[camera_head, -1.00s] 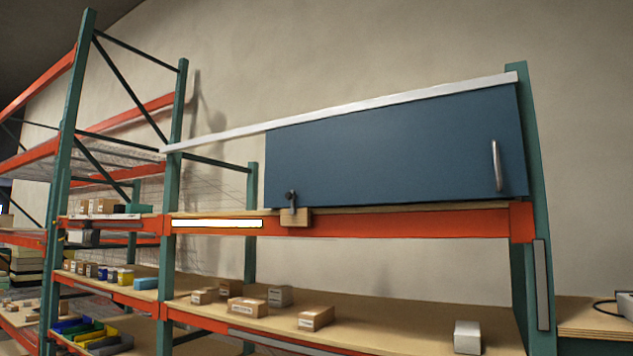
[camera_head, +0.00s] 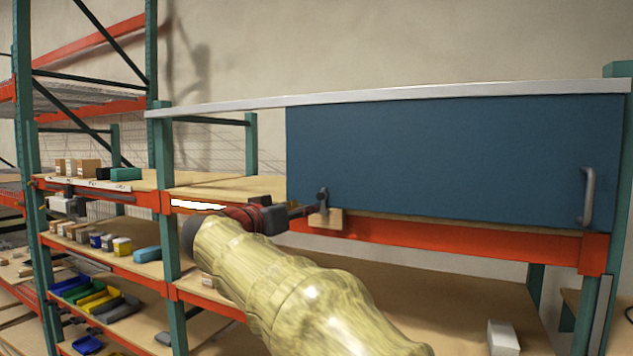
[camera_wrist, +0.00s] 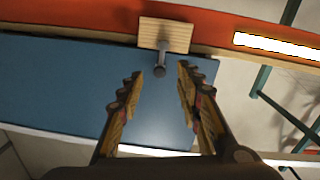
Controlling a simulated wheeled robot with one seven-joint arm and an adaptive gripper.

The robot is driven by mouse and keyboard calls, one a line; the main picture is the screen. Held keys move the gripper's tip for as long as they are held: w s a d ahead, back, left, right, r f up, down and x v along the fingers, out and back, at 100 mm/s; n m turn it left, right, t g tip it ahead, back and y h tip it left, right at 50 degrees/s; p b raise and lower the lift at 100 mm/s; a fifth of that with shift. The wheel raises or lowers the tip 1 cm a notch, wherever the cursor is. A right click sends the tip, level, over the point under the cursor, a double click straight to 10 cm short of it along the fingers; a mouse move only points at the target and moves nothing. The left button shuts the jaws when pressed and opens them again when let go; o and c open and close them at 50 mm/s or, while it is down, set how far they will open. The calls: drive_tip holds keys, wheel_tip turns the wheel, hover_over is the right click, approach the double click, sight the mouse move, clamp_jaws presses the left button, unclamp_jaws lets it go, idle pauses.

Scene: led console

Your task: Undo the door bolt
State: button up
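The blue door (camera_head: 450,160) hangs under a pale rail, with a metal handle (camera_head: 587,196) at its right. The dark door bolt (camera_head: 322,198) sits at the door's lower left corner on a small wooden block (camera_head: 326,218). My gripper (camera_head: 306,210) reaches in from the left, its tip close to the bolt. In the wrist view the bolt (camera_wrist: 160,66) projects from the wooden block (camera_wrist: 165,34). My gripper (camera_wrist: 158,76) is open there, with one finger on each side of the bolt's knob and gaps visible. Whether the bolt touches a finger at depth is unclear.
An orange shelf beam (camera_head: 450,245) runs below the door. A white light strip (camera_head: 197,204) is on the beam to the left, also in the wrist view (camera_wrist: 277,46). Lower shelves hold boxes and bins. A white box (camera_head: 502,338) stands at lower right.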

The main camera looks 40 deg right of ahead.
sight(319, 196)
drive_tip(key=shift+r+p+x, duration=0.3)
drive_tip(key=shift+p+x, duration=0.15)
drive_tip(key=shift+x, duration=0.9)
drive_tip(key=shift+r+p+x, duration=0.35)
drive_tip(key=shift+p+x, duration=0.1)
drive_tip(key=shift+x, duration=0.9)
drive_tip(key=shift+r+p+x, duration=0.3)
drive_tip(key=shift+p+x, duration=0.15)
drive_tip(key=shift+x, duration=0.9)
drive_tip(key=shift+w, duration=0.1)
drive_tip(key=shift+c, duration=0.9)
clamp_jaws()
